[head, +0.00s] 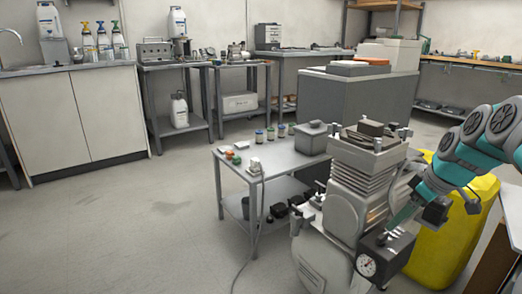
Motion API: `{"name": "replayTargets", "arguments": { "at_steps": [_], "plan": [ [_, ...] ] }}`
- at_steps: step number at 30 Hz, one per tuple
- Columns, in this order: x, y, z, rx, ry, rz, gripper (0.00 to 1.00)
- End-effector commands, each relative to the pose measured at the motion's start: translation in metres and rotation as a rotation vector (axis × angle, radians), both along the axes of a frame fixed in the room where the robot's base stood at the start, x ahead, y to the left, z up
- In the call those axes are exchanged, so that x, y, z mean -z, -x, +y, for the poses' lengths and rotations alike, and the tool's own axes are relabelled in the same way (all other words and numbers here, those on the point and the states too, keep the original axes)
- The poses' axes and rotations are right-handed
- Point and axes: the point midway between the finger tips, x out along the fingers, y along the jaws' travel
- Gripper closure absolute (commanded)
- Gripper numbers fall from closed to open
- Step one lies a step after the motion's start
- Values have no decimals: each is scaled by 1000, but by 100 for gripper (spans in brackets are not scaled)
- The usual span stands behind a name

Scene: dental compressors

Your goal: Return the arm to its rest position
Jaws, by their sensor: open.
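My arm (460,160), teal and grey, comes in from the right edge and reaches down and left over the compressor. My gripper (388,236) is at the low end of the arm, close to the dark box with the round gauge (367,264). It is small and partly lost against the dark parts. I see nothing held in it, and I cannot tell if it touches the box. The grey compressor (345,205) stands upright in front, with a ribbed middle and a flat top carrying dark parts.
A yellow container (455,235) stands right behind the arm. A low metal table (285,160) with small jars and a grey box is left of the compressor. A grey cabinet (340,105) stands behind. The floor (110,225) at left is clear, except for a cable near the table.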

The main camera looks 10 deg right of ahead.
Motion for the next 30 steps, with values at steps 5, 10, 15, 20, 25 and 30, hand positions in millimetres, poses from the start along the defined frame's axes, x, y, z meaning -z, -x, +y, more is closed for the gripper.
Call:
{"name": "replayTargets", "arguments": {
  "at_steps": [5,10,15,20,25,30],
  "plan": [
    [-12,-2,54,-27,-12,42,18],
    [-24,24,162,-35,-19,160,18],
    [-14,89,248,38,8,314,18],
    [2,162,287,173,57,434,18],
    [18,218,298,319,97,510,18],
    [27,242,298,391,113,540,18]
  ]
}}
